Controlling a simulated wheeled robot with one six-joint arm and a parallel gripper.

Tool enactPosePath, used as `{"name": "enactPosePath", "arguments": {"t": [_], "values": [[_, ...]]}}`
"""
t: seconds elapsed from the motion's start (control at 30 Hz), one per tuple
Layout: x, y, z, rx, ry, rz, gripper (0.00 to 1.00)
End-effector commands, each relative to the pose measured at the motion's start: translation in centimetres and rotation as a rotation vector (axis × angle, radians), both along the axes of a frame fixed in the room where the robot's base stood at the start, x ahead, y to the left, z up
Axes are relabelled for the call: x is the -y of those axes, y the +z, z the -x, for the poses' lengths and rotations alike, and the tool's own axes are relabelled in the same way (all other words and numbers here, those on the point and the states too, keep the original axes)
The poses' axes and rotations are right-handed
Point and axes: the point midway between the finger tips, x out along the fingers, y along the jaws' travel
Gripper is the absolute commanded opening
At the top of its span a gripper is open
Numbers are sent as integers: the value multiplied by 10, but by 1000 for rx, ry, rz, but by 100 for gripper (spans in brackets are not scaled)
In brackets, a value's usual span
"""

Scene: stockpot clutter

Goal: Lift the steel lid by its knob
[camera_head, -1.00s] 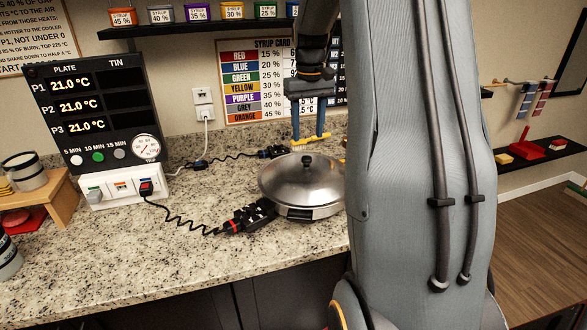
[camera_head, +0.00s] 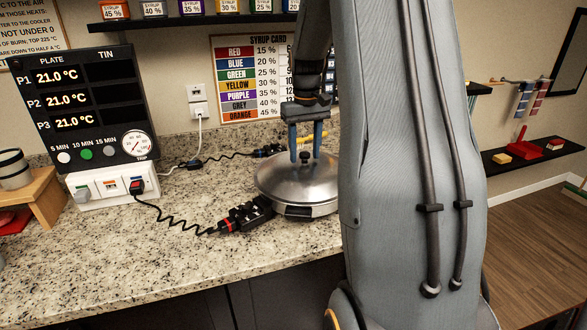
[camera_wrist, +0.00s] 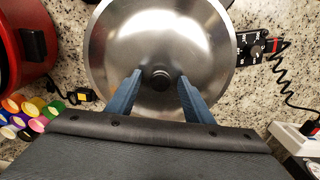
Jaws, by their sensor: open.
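The steel lid (camera_head: 284,184) sits on a low pot on the granite counter, partly hidden by my arm in the head view. Its dark round knob (camera_head: 306,157) shows between my fingertips. In the wrist view the lid (camera_wrist: 122,40) fills the top middle, with the knob (camera_wrist: 160,78) at its centre. My gripper (camera_head: 305,156) is open and points down over the lid, its two blue fingers on either side of the knob. In the wrist view the fingertips (camera_wrist: 160,76) flank the knob with a gap on both sides. I cannot tell their exact height over the lid.
A black hotplate control (camera_head: 246,214) with a coiled cord lies against the pot's left side. A red pot (camera_wrist: 22,50) and several coloured cups (camera_wrist: 30,112) stand nearby in the wrist view. The counter (camera_head: 130,255) at front left is clear.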

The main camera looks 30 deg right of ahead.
Motion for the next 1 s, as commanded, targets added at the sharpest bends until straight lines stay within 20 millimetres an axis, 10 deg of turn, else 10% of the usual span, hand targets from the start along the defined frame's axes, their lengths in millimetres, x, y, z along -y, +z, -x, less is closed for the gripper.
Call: {"name": "enactPosePath", "arguments": {"t": [0.37, 1.0], "values": [[0, 0, 0, 0, 0, 0, 0], [0, 23, 0, 1, 1, 0, 0]]}}
